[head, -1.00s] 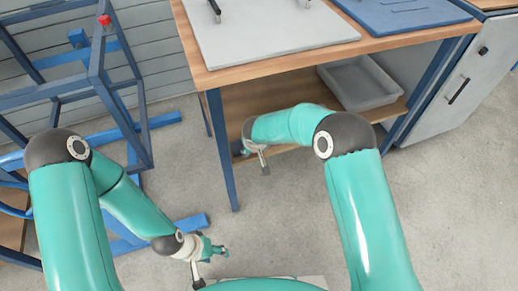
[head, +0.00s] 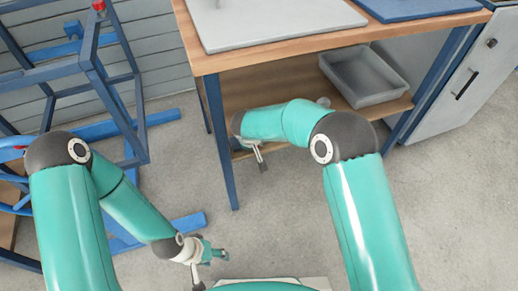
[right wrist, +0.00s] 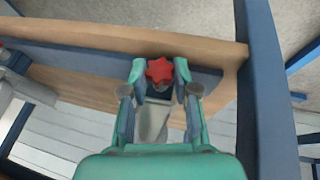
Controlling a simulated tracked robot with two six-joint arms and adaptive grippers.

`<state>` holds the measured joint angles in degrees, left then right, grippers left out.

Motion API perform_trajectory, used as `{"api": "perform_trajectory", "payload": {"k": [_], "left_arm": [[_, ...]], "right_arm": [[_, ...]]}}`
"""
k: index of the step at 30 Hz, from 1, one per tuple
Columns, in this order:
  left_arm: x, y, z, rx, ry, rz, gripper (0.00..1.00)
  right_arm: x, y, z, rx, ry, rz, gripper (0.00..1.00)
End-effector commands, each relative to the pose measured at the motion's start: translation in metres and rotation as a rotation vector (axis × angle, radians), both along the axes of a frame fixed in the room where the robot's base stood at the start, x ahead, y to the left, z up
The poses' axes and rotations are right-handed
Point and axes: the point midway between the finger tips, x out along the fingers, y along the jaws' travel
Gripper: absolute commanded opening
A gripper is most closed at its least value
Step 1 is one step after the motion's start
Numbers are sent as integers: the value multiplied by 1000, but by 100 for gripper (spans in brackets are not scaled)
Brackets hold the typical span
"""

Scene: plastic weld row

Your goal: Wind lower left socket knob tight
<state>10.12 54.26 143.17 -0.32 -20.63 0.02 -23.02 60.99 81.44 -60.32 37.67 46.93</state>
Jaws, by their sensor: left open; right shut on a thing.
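A red star-shaped knob (right wrist: 159,70) shows in the right wrist view, in front of a wooden edge. My right gripper (right wrist: 160,78) is shut on it, with one teal fingertip at each side. The knob's stem and socket are mostly hidden behind the knob and the fingers. In the head view my right arm reaches in under the workbench edge and its fingertips cannot be made out. My left gripper (head: 211,266) is open and empty, low over the floor in the head view. Another red knob (head: 99,5) sits on the blue frame at the upper left.
A wooden workbench (head: 290,57) with blue legs stands ahead, bearing a grey board (head: 275,20) and a blue mat (head: 420,8). A grey bin (head: 362,75) is on its lower shelf. The blue frame (head: 98,75) stands at left. A grey cabinet (head: 455,90) is at right.

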Motion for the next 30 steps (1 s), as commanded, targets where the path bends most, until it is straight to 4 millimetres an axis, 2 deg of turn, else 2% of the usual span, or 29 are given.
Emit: {"api": "perform_trajectory", "payload": {"k": [1,9,13,23,24,27,30], "left_arm": [[0,0,-19,0,0,0,55],[0,0,-59,0,0,0,55],[0,0,-65,0,0,0,55],[0,0,-63,0,-1,0,55],[0,0,-63,0,-1,0,55],[0,0,-63,0,-1,0,55],[0,0,-63,0,-1,0,55]], "right_arm": [[1,0,-9,-27,-12,-1,0],[0,2,-8,-180,-61,-2,0],[0,2,-4,-222,-75,-3,0],[-1,1,-1,-232,-75,-5,0],[-1,1,-1,-232,-75,-5,36],[-1,1,-1,-230,-76,-5,52],[-1,2,-1,-229,-76,-4,55]]}}
